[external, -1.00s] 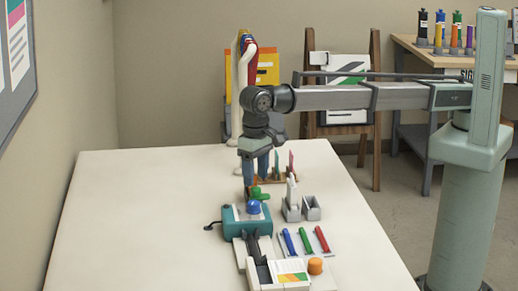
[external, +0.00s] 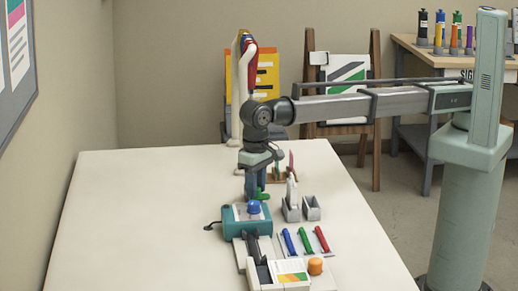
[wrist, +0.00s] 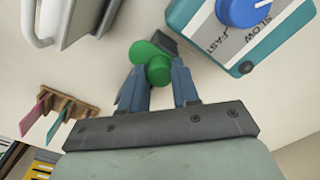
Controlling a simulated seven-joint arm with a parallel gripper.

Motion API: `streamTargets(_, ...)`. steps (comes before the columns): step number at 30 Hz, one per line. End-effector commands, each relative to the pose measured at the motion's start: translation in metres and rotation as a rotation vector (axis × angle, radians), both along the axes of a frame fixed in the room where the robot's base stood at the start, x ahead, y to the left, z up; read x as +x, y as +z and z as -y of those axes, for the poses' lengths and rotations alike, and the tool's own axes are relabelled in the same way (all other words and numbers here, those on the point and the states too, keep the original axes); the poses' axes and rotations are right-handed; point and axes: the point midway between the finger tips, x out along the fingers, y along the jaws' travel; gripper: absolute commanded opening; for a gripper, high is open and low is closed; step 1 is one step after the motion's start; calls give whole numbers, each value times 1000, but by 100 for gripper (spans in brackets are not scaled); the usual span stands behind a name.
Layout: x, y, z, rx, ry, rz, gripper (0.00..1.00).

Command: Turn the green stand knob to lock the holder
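The green knob (wrist: 158,70) shows in the wrist view as a rounded hub with a lobe to its upper left. My gripper (wrist: 161,74) points down at it, with one blue finger on each side of the hub. The fingers stand apart; whether they touch the knob is not clear. In the external view the green knob (external: 262,195) shows just right of the fingers of my gripper (external: 255,194), low over the table and partly hidden by them. A dark grey piece (wrist: 166,45) lies beyond the knob. I cannot make out the holder for certain.
A teal machine (external: 235,222) with a blue dial stands close in front of the gripper. Grey holders (external: 312,208) and a rack with small coloured cards (wrist: 58,110) are nearby. Blue, green and red pens (external: 304,241) lie nearer the front. The table's left side is clear.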

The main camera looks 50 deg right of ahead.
Motion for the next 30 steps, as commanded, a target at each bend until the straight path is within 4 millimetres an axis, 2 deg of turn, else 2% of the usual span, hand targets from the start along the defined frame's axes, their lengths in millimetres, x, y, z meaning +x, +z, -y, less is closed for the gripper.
streamTargets(1,0,0,0,0,0,0,25)
streamTargets(9,0,0,0,0,0,0,0)
streamTargets(20,0,0,0,0,66,0,0)
streamTargets(30,0,0,0,0,327,0,0)
